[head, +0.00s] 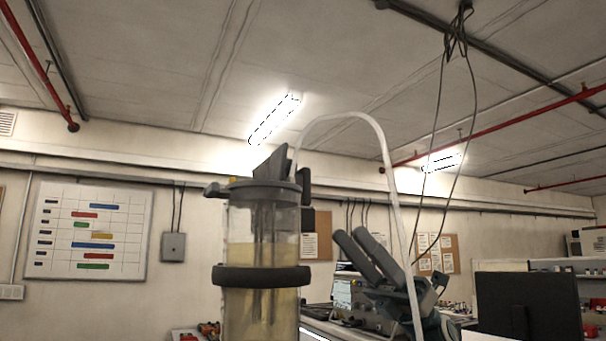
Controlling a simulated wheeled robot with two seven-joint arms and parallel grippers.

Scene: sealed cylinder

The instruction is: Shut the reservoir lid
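The reservoir (262,262) is an upright clear cylinder holding yellowish liquid, with a dark band (261,277) around it and a grey collar on top. A dark grey wedge-shaped piece (270,166) stands up steeply from the collar. It looks like the lid tilted open, seen nearly edge-on from below. The opening is hidden at this angle. My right gripper (348,234) is right of the reservoir and lower than its top, fingers pointing up and left. The fingers are apart with nothing visible between them, and they touch nothing visible. My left gripper is out of view.
A white tube (345,115) arches from the reservoir's top and passes down by my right gripper. Black blocks (306,188) are on the reservoir's right side. A dark monitor (528,303) stands at the right. Cables (440,130) hang from the ceiling.

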